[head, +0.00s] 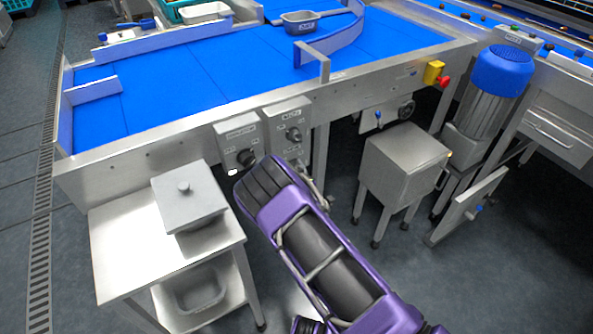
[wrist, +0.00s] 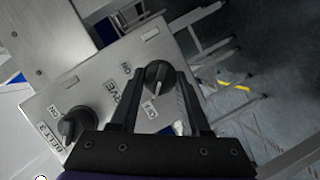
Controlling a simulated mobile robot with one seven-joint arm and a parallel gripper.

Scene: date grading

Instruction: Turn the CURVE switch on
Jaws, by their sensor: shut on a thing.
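The CURVE switch (wrist: 158,74) is a dark round knob with a pale mark, on a grey metal panel (wrist: 97,82) in the wrist view. The word CURVE is printed beside it. My gripper (wrist: 160,88) has its two black fingers on either side of this knob and is shut on it. The knob's pale mark points down in the picture, away from the ON label at its upper left. In the head view my purple arm hides the fingers and the CURVE knob.
A second dark knob (wrist: 76,124), labelled BELT, sits on the same panel, left of the fingers. A steel side table (head: 115,240) and a steel cabinet (head: 385,175) flank my arm.

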